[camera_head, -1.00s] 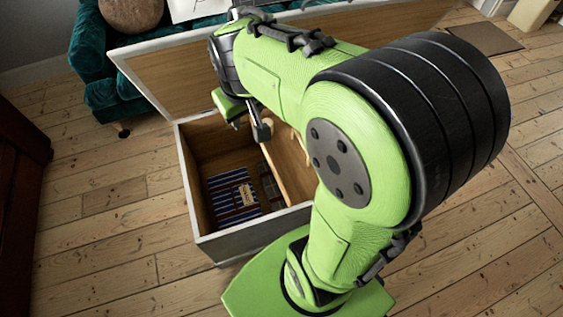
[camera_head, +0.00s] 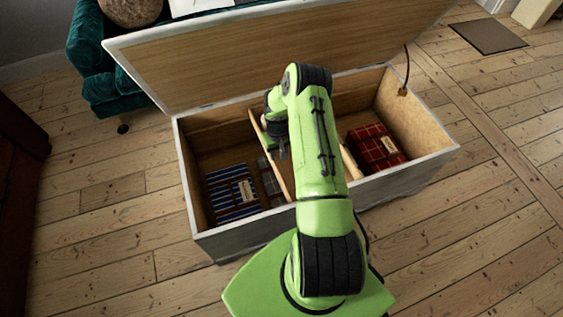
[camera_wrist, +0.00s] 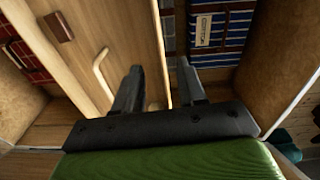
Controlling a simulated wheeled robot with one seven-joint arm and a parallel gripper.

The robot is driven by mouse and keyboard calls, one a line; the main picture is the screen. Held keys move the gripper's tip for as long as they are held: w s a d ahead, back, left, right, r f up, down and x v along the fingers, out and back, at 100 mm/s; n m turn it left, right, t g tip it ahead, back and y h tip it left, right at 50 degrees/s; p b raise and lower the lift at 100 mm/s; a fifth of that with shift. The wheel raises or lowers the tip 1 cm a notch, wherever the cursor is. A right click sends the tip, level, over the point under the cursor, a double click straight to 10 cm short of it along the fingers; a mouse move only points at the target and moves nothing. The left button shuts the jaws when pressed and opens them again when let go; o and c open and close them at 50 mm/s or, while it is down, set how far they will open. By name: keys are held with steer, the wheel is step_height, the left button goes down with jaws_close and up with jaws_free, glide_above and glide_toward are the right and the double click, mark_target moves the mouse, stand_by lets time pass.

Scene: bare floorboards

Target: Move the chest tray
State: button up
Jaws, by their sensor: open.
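The chest (camera_head: 238,238) stands open with its lid raised. Its wooden tray (camera_head: 283,183) sits inside near the middle, with its left wall showing beside my arm and much of the rest hidden behind the arm. In the wrist view, the tray (camera_wrist: 125,28) shows as a pale wooden panel with a curved handle (camera_wrist: 101,75). My gripper (camera_head: 277,154) is open at the tray's left wall. In the wrist view, the fingers (camera_wrist: 158,80) lie on either side of the wall's edge; I cannot tell if they touch it.
A blue striped folded cloth (camera_head: 232,192) lies in the chest's left part, and a red plaid one (camera_head: 376,148) in the right part. The raised lid (camera_head: 250,50) stands behind. A teal sofa (camera_head: 90,60) is at the back left.

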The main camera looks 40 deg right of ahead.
glide_above(282, 181)
steer(key=w, duration=0.1)
step_height(282, 181, down, 5)
steer(key=shift+w+d+r, duration=0.1)
steer(key=shift+d+r, duration=0.05)
steer(key=shift+d, duration=0.2)
step_height(282, 181, down, 16)
steer(key=b, duration=0.6)
steer(key=shift+r, duration=0.1)
jaws_close()
stand_by(0.8)
